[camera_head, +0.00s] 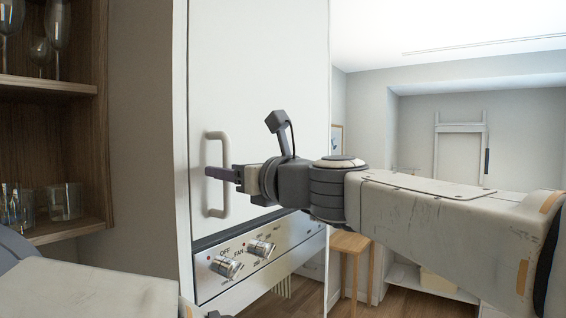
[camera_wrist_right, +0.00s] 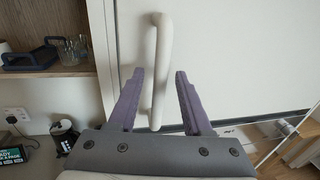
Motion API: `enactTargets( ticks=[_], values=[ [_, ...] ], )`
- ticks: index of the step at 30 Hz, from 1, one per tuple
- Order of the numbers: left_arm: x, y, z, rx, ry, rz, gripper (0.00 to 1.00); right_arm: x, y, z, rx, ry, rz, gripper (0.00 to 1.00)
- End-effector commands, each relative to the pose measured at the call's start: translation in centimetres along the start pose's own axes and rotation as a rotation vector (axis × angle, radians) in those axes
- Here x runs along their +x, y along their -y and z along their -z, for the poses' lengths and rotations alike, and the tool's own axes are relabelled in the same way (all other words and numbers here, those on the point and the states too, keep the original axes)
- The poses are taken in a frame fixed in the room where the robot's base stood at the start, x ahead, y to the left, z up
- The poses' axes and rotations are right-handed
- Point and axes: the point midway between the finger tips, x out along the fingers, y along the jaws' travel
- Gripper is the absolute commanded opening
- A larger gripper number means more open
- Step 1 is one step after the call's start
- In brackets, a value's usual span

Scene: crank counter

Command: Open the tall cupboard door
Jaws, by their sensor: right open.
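The tall cupboard door (camera_head: 262,70) is a flat white panel in the head view, and it looks shut. Its pale vertical bar handle (camera_head: 224,200) is near the door's left edge. My right gripper (camera_head: 212,173) comes from the right and reaches the handle at about mid-height. In the right wrist view the handle (camera_wrist_right: 160,50) stands between the two purple fingers of my right gripper (camera_wrist_right: 160,76). The fingers are apart, with a gap to the handle on each side.
A panel with two knobs (camera_head: 226,266) sits just under the door. Open wooden shelves with glasses (camera_head: 66,200) stand at the left. A wooden stool (camera_head: 352,244) is behind my right arm. A counter with a dark canister (camera_wrist_right: 62,136) shows at left in the wrist view.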

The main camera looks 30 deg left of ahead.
Motion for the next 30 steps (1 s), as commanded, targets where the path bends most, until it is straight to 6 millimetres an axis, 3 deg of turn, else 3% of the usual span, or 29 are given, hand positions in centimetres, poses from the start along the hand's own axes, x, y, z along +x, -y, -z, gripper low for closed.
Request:
enactTargets(
  ticks=[10, 11, 14, 15, 30],
  values=[
    [-0.19, -0.01, 0.01, 0.000, 0.000, 0.000, 0.50, 0.53, 0.00, 0.06, -0.001, 0.000, 0.000, 0.50],
    [-0.19, -0.01, 0.01, 0.000, 0.000, 0.000, 0.50, 0.53, 0.00, 0.06, -0.001, 0.000, 0.000, 0.42],
    [-0.19, -0.01, 0.01, 0.000, 0.000, 0.000, 0.50, 0.52, 0.00, 0.06, -0.001, 0.000, 0.000, 0.04],
    [-0.19, -0.01, 0.01, 0.000, 0.000, 0.000, 0.50, 0.51, 0.00, 0.05, -0.001, 0.000, 0.000, 0.00],
    [-0.20, -0.01, 0.01, 0.000, 0.000, 0.000, 0.50, 0.49, 0.02, 0.04, -0.001, 0.000, 0.000, 0.00]
  ],
)
